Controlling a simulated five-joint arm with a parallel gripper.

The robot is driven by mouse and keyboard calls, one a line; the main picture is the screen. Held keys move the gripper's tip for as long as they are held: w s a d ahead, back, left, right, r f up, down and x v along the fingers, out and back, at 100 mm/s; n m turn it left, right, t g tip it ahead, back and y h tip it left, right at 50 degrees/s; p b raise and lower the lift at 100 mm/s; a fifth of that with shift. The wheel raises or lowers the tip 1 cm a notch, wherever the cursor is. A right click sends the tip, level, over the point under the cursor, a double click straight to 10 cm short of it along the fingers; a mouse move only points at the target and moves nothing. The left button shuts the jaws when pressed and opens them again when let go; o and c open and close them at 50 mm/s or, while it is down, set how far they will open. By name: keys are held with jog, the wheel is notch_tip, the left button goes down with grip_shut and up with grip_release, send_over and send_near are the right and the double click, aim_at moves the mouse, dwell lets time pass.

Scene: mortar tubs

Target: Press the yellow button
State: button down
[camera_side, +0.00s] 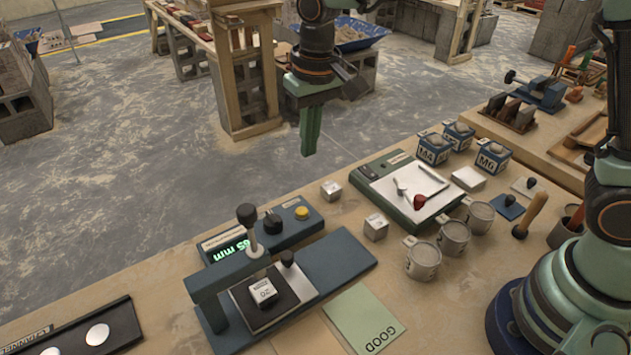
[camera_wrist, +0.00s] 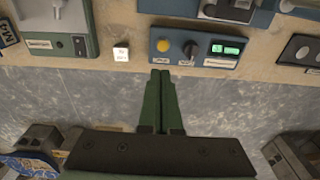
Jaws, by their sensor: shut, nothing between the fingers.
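The yellow button (camera_side: 302,212) sits at the right end of a dark blue panel box (camera_side: 262,232) with a black knob and a green display. In the wrist view the yellow button (camera_wrist: 163,45) is at the left end of the box (camera_wrist: 187,48), beside the black knob. My gripper (camera_side: 309,152) points down in the side view, shut and empty, apart from the button and higher in that picture. In the wrist view its green fingertips (camera_wrist: 160,73) are together, just below the button in the picture. Nothing hides the button.
A press (camera_side: 250,262) with an upright black-knobbed lever stands in front of the box.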

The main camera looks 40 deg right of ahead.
aim_at(304, 211)
jog(key=f, duration=0.9)
jog(key=w+a+f, duration=0.1)
jog(key=f, duration=0.3)
jog(key=shift+f, duration=0.4)
jog(key=shift+s+f, duration=0.1)
jog(key=shift+f, duration=1)
notch_tip(304, 211, up, 15)
jog(key=shift+d, duration=0.35)
jog(key=shift+s+d, duration=0.1)
jog(key=shift+s, duration=0.05)
